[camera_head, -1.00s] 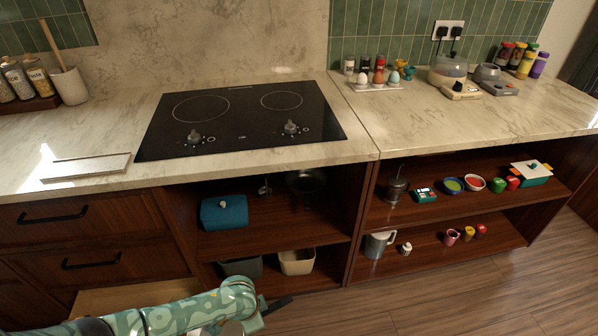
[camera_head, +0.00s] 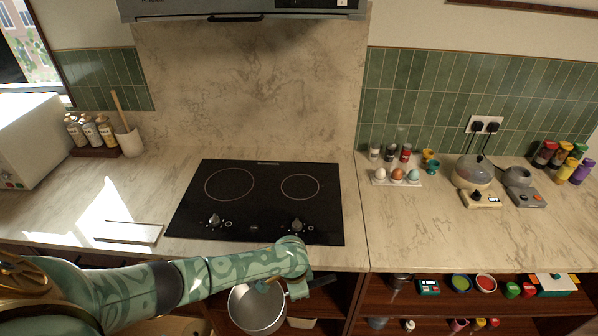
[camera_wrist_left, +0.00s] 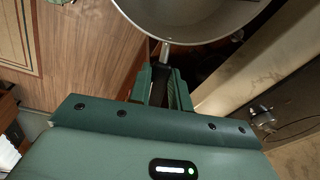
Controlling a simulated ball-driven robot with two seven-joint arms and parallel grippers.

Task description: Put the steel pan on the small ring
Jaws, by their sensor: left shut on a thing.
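The steel pan (camera_head: 256,310) is in front of the counter's front edge, below the cooktop, with its open top facing up. My left gripper (camera_head: 298,288) is shut on its handle; the arm partly hides the grip. In the left wrist view the fingers (camera_wrist_left: 163,88) close around the dark handle, and the pan's bowl (camera_wrist_left: 195,22) is at the top. The small ring (camera_head: 300,187) is the right-hand circle on the black cooktop, and it is bare. My right gripper is not in view.
The cooktop (camera_head: 232,225) has a larger bare ring (camera_head: 229,184) at left and two knobs near its front. A flat board (camera_head: 128,233) lies left of it. An egg tray (camera_head: 397,180) and spice jars stand to the right. A range hood (camera_head: 240,8) is above.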

